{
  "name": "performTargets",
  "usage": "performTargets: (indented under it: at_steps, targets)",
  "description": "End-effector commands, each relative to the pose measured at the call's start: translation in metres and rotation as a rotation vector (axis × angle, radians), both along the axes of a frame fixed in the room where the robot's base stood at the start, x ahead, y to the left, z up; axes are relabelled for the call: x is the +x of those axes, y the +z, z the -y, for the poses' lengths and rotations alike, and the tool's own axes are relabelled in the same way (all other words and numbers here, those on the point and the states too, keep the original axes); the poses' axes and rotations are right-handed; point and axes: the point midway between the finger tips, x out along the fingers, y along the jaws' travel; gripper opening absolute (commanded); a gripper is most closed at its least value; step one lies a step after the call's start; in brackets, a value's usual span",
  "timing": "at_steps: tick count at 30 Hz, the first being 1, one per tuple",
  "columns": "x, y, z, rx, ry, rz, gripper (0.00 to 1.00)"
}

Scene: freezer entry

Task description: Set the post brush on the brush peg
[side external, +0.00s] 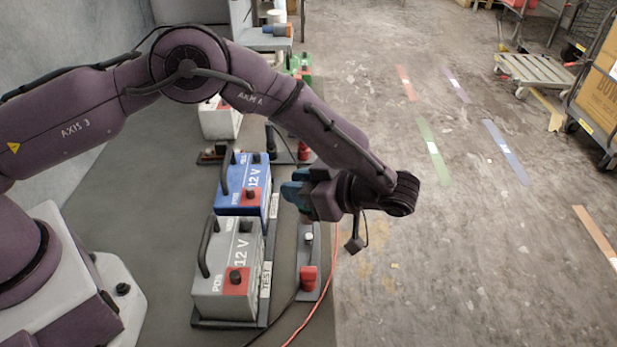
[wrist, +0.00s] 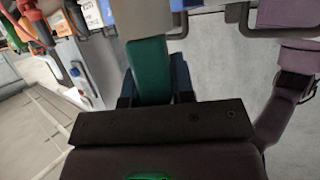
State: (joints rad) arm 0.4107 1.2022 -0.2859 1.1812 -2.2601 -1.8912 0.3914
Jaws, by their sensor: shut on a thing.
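My gripper (side external: 300,193) is beside the blue battery, over the right edge of the bench. In the wrist view my gripper (wrist: 154,85) is shut on a teal-green block-like piece, which I take to be the post brush (wrist: 150,68); its far end is not clear. In the side view the brush is mostly hidden by the gripper. A narrow plate below the gripper carries a small pale-topped upright (side external: 309,237), perhaps the brush peg, and a red-topped piece (side external: 308,279). I cannot tell for sure which is the peg.
A grey 12 V battery (side external: 222,267) and a blue 12 V battery (side external: 236,192) stand on the bench (side external: 115,220). A white battery (side external: 218,122) is farther back. Red and black cables run past the front plate. The floor (side external: 450,260) to the right is open.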

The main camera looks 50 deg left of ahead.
Motion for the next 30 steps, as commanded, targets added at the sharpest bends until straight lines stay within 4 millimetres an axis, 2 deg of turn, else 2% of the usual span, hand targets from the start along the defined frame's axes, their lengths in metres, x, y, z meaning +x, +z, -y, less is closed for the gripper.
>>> performTargets:
  at_steps: [9,21,30]
  targets:
    - [0.001,-0.001,0.002,-0.007,-0.003,-0.001,0.00]
    - [0.001,-0.031,0.001,-0.006,-0.004,-0.002,0.00]
    - [0.001,-0.041,0.001,-0.005,-0.004,-0.001,0.00]
